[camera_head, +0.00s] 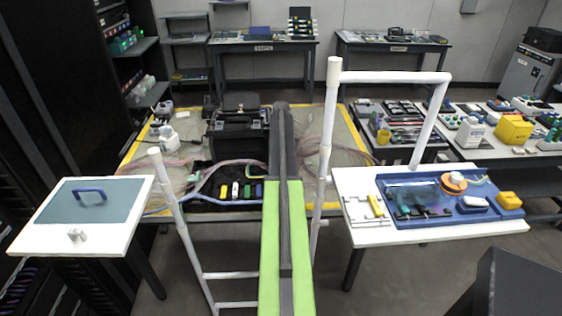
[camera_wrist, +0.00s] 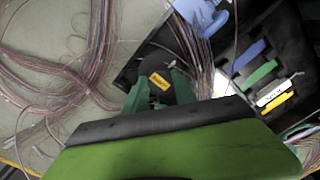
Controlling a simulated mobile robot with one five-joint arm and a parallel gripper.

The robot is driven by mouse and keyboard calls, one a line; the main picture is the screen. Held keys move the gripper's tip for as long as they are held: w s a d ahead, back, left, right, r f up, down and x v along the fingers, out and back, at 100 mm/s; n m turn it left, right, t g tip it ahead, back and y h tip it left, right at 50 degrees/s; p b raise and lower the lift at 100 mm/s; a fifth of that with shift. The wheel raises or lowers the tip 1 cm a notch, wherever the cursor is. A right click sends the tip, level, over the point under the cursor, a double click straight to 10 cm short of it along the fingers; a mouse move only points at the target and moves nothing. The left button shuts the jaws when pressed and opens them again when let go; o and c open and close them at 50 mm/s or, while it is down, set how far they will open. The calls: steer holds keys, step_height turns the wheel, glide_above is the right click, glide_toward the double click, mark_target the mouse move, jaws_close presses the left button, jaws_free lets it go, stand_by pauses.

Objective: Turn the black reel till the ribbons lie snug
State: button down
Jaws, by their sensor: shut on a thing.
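In the wrist view the black reel (camera_wrist: 154,66) carries a small orange label (camera_wrist: 160,82). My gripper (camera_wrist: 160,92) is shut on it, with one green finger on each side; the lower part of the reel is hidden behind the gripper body. Thin pinkish ribbons (camera_wrist: 80,70) run in loose loops at the left, and more strands (camera_wrist: 196,55) pass close to the reel's right side. In the head view my arm covers the reel, and ribbons (camera_head: 310,140) show spread over the mat.
A black tray (camera_wrist: 238,52) with blue, green, white and yellow pieces lies right of the reel. In the head view a black case (camera_head: 238,130) stands behind the work area. White side tables stand left (camera_head: 130,215) and right (camera_head: 400,234), the right one with a blue tray (camera_head: 440,213).

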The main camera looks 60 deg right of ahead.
steer(key=m, duration=1.7)
steer(key=shift+m, duration=0.4)
steer(key=shift+w+a+m, duration=0.1)
steer(key=shift+m, duration=1.7)
steer(key=c, duration=1.3)
jaws_free()
